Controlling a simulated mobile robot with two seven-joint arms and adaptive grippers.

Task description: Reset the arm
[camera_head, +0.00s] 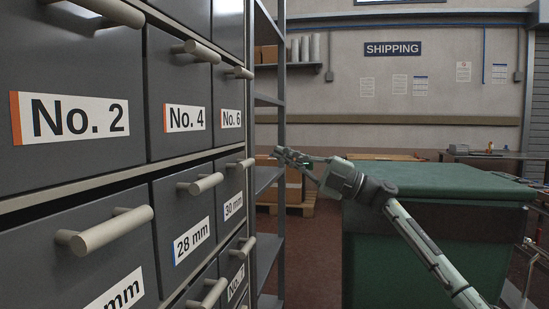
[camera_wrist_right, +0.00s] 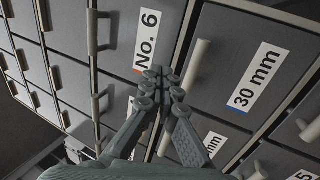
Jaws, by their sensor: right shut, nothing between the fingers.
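My right gripper (camera_head: 281,153) reaches in from the right in the head view, its fingertips just right of the drawer cabinet (camera_head: 150,158). In the right wrist view my right gripper (camera_wrist_right: 166,76) is shut and empty, its fingers together in front of the drawer fronts. The drawer labelled No. 6 (camera_wrist_right: 181,14) and the drawer labelled 30 mm (camera_wrist_right: 225,70) lie beyond the fingers. I cannot tell whether the fingertips touch the cabinet. My left gripper is not in view.
A large green bin (camera_head: 440,185) with a lid stands under and behind my right arm. Metal shelving (camera_head: 282,100) stands past the cabinet. Drawer handles (camera_head: 104,231) stick out at the left. Boxes on a pallet (camera_head: 290,190) sit on the floor behind.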

